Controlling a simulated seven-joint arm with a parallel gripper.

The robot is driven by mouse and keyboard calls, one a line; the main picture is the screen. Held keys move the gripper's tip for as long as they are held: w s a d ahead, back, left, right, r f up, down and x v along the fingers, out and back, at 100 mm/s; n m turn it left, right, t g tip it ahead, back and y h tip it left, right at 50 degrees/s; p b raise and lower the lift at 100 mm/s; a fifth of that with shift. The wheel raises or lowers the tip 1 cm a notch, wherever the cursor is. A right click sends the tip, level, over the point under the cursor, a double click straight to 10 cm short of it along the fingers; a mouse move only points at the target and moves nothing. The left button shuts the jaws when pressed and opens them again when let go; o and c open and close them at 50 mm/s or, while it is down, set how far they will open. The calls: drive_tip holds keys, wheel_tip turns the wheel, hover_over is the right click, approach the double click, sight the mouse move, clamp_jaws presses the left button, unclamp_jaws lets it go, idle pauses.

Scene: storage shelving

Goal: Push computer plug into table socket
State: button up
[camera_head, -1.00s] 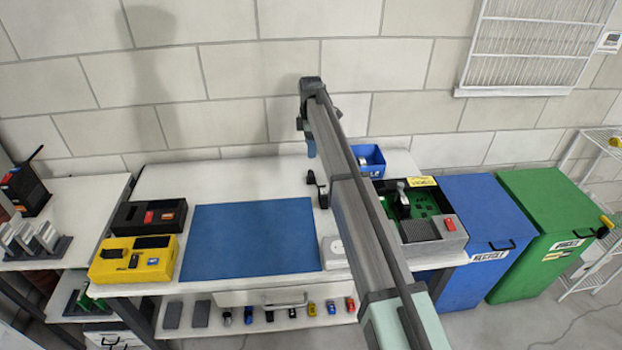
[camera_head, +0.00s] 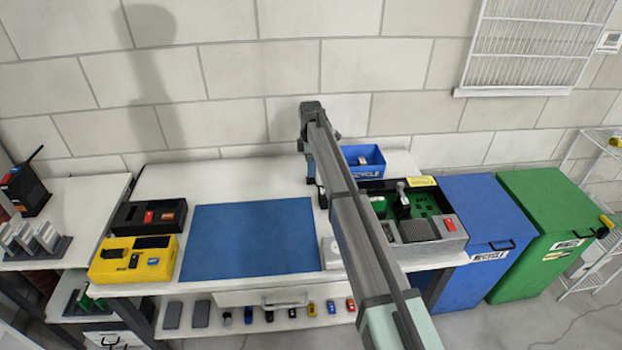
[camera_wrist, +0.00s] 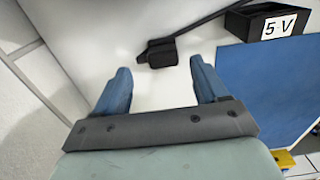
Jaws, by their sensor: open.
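My gripper (camera_wrist: 160,66) is open and empty, its two blue fingers spread above the white table. A black plug (camera_wrist: 158,52) with a dark cable lies on the table in the wrist view, just ahead of the gap between the fingertips and apart from them. In the head view my arm largely hides the gripper and that spot. A pale box (camera_head: 331,252), possibly the table socket, sits at the right edge of the blue mat, partly behind my arm. I cannot make out its socket holes.
A black box marked 5 V (camera_wrist: 236,22) stands beside the blue mat (camera_wrist: 268,95). In the head view, a blue bin (camera_head: 372,166) and an open grey computer case (camera_head: 440,238) stand right of my arm. Yellow (camera_head: 108,270) and black boxes stand left. The mat is clear.

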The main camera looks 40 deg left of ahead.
wheel_tip(320, 180, down, 5)
drive_tip(key=shift+s+d+r, duration=0.1)
drive_tip(key=shift+d, duration=0.05)
idle(0.4)
drive_tip(key=c, duration=1)
drive_tip(key=shift+r, duration=0.1)
wheel_tip(320, 180, up, 10)
drive_tip(key=shift+f, duration=0.1)
drive_tip(key=shift+d, duration=0.1)
